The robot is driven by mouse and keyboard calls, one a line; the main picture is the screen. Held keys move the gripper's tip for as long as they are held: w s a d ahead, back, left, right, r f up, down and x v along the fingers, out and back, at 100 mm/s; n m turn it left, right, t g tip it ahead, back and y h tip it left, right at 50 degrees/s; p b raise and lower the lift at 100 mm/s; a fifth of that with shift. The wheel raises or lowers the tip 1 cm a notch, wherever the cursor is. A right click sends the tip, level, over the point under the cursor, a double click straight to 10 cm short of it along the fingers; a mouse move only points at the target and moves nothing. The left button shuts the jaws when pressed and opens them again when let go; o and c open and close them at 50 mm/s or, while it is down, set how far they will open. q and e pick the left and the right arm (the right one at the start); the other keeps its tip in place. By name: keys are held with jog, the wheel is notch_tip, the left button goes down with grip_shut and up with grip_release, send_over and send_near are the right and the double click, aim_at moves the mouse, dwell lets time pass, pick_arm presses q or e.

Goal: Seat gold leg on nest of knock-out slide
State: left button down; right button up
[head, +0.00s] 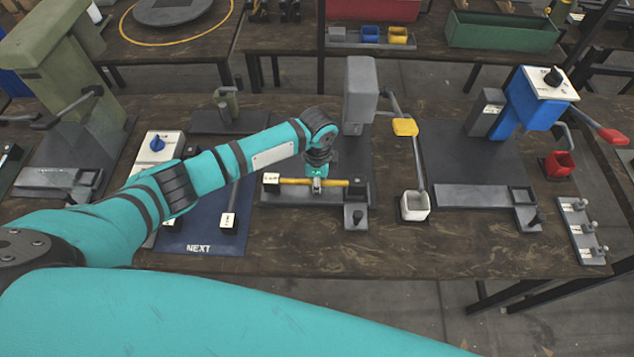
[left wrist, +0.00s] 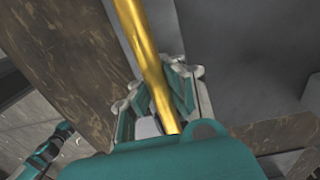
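The gold leg (head: 332,183) is a yellow rod with a black block bearing a white label (head: 271,181) at its left end. It lies level along the grey slide (head: 300,198) of the middle press. Its right end is at the dark square nest (head: 360,190); whether it touches or hovers just above, I cannot tell. My left gripper (head: 317,186) points down at mid-rod. In the left wrist view the gold rod (left wrist: 146,45) runs between the fingers (left wrist: 160,95), which look closed on it. My right gripper is not in view.
The press's grey head (head: 360,90) stands behind the nest, with a yellow-handled lever (head: 405,127) to its right. A white cup (head: 414,206) and a knobbed block (head: 356,217) are nearby. A blue NEXT mat (head: 200,240) holds another labelled part. The front table strip is clear.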

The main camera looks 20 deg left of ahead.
pick_arm(q)
jog(key=shift+f, duration=0.6)
jog(key=c, duration=1.4)
grip_release()
jog(key=shift+s, duration=0.1)
jog(key=r, duration=1.2)
jog(key=shift+w, duration=0.2)
jog(key=shift+s, duration=0.1)
